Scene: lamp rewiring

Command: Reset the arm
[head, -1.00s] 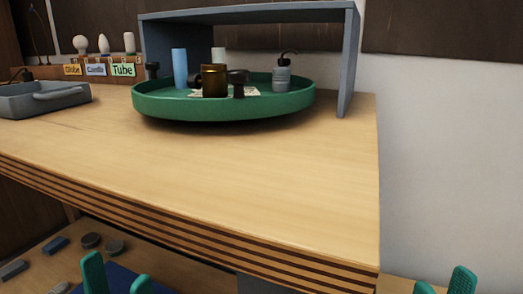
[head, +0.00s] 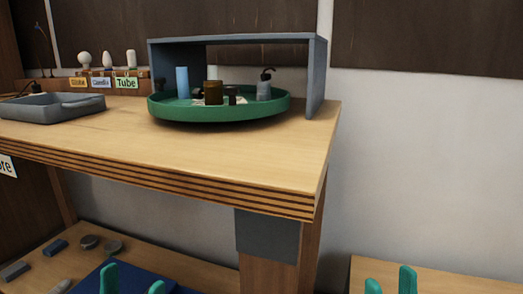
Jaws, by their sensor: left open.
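My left gripper (head: 132,281) shows at the bottom left of the head view, its two green fingers apart and nothing visible between them. It is in front of the bench, over the blue surface at the lower level. My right gripper (head: 390,281) shows at the bottom right, its two green fingertips apart with nothing seen between them. The rest of both arms is out of view.
The wooden bench top (head: 230,155) is clear in front. It carries a green round tray (head: 215,112) with bottles, a grey shelf (head: 315,75) and a grey tray (head: 50,110). Small parts lie on the lower shelf (head: 130,245).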

